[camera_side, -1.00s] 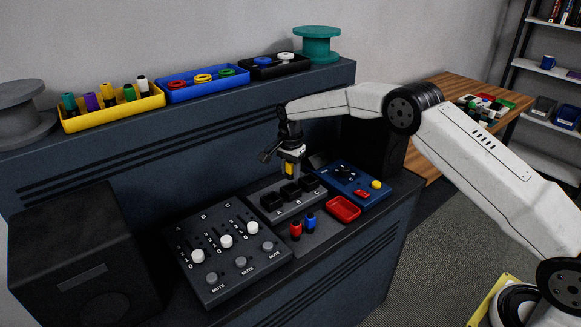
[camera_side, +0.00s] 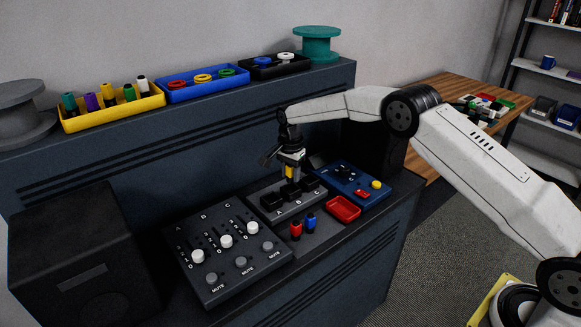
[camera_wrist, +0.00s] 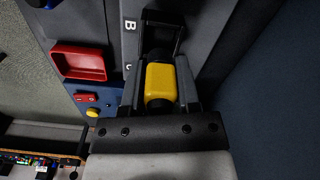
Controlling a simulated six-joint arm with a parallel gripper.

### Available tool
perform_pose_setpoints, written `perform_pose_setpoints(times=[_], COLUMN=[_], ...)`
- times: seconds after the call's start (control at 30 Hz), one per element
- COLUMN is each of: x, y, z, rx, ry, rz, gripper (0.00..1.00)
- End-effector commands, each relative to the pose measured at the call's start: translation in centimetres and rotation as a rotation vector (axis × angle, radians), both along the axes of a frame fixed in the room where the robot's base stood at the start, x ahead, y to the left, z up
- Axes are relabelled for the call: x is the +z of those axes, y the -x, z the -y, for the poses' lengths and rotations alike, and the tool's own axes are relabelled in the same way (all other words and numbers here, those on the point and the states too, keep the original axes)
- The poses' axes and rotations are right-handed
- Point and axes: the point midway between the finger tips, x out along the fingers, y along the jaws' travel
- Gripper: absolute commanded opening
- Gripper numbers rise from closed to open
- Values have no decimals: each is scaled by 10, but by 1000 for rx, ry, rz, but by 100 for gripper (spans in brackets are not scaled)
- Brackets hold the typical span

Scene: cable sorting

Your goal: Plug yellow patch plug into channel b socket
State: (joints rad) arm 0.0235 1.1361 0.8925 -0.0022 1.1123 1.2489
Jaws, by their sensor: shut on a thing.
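My gripper (camera_side: 291,167) is shut on the yellow patch plug (camera_side: 290,172) above the socket panel, pointing down. In the wrist view, the plug's yellow body (camera_wrist: 160,83) sits between my gripper's fingers (camera_wrist: 160,88), with a black end showing beyond it. The panel carries three black sockets marked A, B and C. The channel b socket (camera_side: 291,191) is the middle one, right below the plug in the side view. In the wrist view, a black open-framed socket (camera_wrist: 162,20) stands beside the letter B, just beyond the plug. I cannot tell whether the plug touches it.
Red and blue plugs (camera_side: 303,225) stand in front of the panel. A red tray (camera_side: 343,209) lies to their right, with a blue control box (camera_side: 355,183) behind it. A fader mixer (camera_side: 228,252) is at the left. Trays of plugs and rings line the shelf.

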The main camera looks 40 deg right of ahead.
Motion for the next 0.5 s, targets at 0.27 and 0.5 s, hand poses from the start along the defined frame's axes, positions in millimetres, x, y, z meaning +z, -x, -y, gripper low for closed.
perform_pose_setpoints(times=[0.27,0.5], x=[-6,-11], y=[0,0], z=[0,0], rx=[0,0], ry=[0,0], rz=[1,1], gripper=[0,0])
